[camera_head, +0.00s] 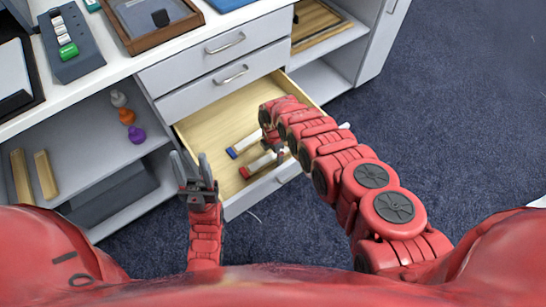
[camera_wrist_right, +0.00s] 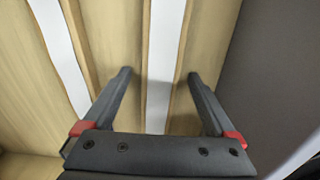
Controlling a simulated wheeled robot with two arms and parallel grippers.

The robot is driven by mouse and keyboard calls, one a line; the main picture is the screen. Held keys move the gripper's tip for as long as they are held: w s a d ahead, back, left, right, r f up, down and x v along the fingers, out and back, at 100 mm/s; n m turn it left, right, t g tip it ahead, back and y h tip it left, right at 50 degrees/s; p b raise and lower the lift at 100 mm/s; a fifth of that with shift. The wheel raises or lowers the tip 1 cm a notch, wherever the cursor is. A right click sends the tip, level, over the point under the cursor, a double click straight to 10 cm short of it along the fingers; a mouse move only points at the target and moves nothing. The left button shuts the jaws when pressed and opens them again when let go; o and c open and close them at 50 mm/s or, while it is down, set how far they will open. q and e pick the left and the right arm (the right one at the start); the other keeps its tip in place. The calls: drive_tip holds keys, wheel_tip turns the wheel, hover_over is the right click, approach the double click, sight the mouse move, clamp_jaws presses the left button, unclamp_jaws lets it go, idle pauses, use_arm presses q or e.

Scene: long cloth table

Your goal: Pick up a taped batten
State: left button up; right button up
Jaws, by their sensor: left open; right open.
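An open wooden drawer (camera_head: 205,128) holds two pale battens. One batten (camera_head: 247,142) has a blue end; the nearer batten (camera_head: 261,162) has a red end. My right arm hides parts of both. My right gripper (camera_head: 276,150) is down at the drawer over the battens. In the right wrist view the right gripper (camera_wrist_right: 159,75) is open, with its fingers on either side of a white batten (camera_wrist_right: 163,45); contact cannot be told. Another white batten (camera_wrist_right: 62,55) lies left of the fingers. My left gripper (camera_head: 191,165) is open and empty, left of the drawer front.
Shut drawers (camera_head: 225,65) are above the open one. Shelves at left hold small coloured knobs (camera_head: 127,116), wooden blocks (camera_head: 45,175) and a dark box (camera_head: 110,200). The white tabletop carries a wooden tray (camera_head: 150,20) and a grey button box (camera_head: 72,45). Blue carpet (camera_head: 440,110) is clear at right.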

clamp_jaws()
idle(0.3)
drive_tip(key=shift+r, duration=0.1)
